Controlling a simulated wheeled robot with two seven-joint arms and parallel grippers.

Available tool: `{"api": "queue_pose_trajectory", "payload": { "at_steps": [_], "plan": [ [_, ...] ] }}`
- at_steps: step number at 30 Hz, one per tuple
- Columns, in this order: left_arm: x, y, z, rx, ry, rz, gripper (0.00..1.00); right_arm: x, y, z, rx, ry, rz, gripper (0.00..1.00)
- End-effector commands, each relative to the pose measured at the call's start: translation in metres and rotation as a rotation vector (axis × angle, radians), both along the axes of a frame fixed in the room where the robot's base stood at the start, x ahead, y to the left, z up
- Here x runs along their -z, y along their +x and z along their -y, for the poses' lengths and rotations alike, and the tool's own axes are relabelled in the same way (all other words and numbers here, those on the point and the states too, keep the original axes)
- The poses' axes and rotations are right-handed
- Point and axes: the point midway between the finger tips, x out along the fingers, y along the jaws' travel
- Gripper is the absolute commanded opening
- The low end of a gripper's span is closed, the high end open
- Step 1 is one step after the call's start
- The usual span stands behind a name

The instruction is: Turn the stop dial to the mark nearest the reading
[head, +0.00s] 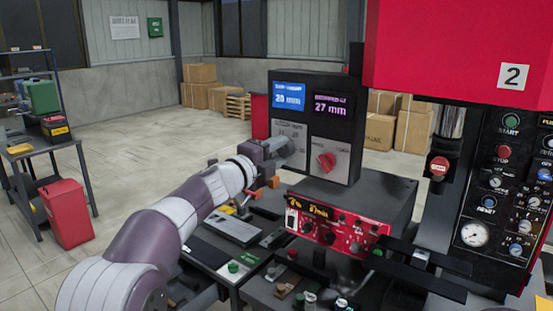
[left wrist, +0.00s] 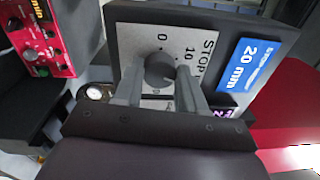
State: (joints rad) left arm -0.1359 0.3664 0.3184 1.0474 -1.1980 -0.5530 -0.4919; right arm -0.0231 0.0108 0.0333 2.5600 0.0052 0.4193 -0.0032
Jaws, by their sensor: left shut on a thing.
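The stop dial (left wrist: 160,70) is a dark round knob on a light plate (left wrist: 130,38) marked STOP, with a 0 and a 10 readable in the left wrist view. My left gripper (left wrist: 161,78) is shut on the knob, one finger on each side. I cannot tell where the dial's pointer stands. My right gripper is not in view.
A red knob (head: 327,161) sits on the plate right of the dial. A red control panel (head: 335,222) juts out below. The red press (head: 440,50) and its black gauge panel (head: 490,190) stand at the right. Small parts crowd the bench.

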Motion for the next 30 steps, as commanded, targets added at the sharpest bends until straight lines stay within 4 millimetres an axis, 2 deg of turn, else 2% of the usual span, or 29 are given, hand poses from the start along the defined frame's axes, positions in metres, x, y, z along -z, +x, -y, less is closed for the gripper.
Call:
{"api": "queue_pose_trajectory", "payload": {
  "at_steps": [30],
  "plan": [
    [-0.008,-0.001,0.0,-0.005,0.761,0.562,0.1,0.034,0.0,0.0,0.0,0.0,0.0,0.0]
  ]
}}
